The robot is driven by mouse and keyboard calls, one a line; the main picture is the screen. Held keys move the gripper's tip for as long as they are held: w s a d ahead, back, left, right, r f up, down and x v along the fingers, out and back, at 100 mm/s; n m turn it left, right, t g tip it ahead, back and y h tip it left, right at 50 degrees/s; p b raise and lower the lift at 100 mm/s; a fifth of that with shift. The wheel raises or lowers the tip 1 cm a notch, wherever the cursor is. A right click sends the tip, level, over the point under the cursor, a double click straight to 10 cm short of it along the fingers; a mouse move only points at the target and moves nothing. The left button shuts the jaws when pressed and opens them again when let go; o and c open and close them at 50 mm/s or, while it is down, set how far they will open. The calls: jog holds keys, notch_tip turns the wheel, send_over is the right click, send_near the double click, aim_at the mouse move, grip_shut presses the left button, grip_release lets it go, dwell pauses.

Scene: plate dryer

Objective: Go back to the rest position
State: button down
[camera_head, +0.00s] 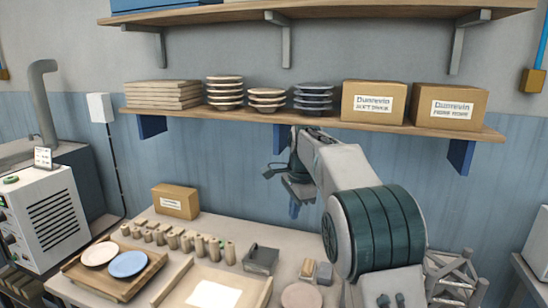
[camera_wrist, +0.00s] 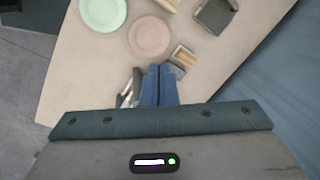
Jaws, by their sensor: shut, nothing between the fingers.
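My gripper (camera_wrist: 159,72) is shut and empty, its blue fingers together, in the wrist view. In the head view my gripper (camera_head: 294,210) hangs below my outstretched arm, in front of the blue wall and above the back of the table (camera_head: 222,233). A pinkish round plate (camera_wrist: 149,36) lies on the table beyond the fingertips in the wrist view; it also shows at the front edge of the head view (camera_head: 301,297). A pale green plate (camera_wrist: 103,14) lies beside it in the wrist view. My forearm hides part of the table's right side.
A wooden tray (camera_head: 124,290) holds a cream plate (camera_head: 99,253) and a blue plate (camera_head: 128,264). A dark grey holder (camera_head: 261,259), small blocks (camera_head: 324,273) and several cylinders (camera_head: 187,243) stand nearby. A shelf (camera_head: 300,121) with bowls and boxes runs above the gripper. A machine (camera_head: 45,215) stands left.

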jog(key=s+d+r+n, duration=0.2)
jog(key=s+d+n, duration=0.15)
jog(key=s, duration=0.55)
jog(key=s+d+f+n, duration=0.2)
jog(key=s+f+n, duration=0.1)
jog(key=s, duration=0.5)
jog(key=s+d+f+n+t+b, duration=0.1)
jog(key=s+d+f+n, duration=0.1)
jog(key=s, duration=0.7)
jog(key=s+d+f+n+t+h+b, duration=0.1)
jog(key=s+f+n, duration=0.3)
jog(key=s, duration=0.5)
jog(key=shift+s+d+f+n, duration=0.25)
jog(key=shift+d+f+n, duration=0.15)
jog(key=shift+d+n, duration=0.15)
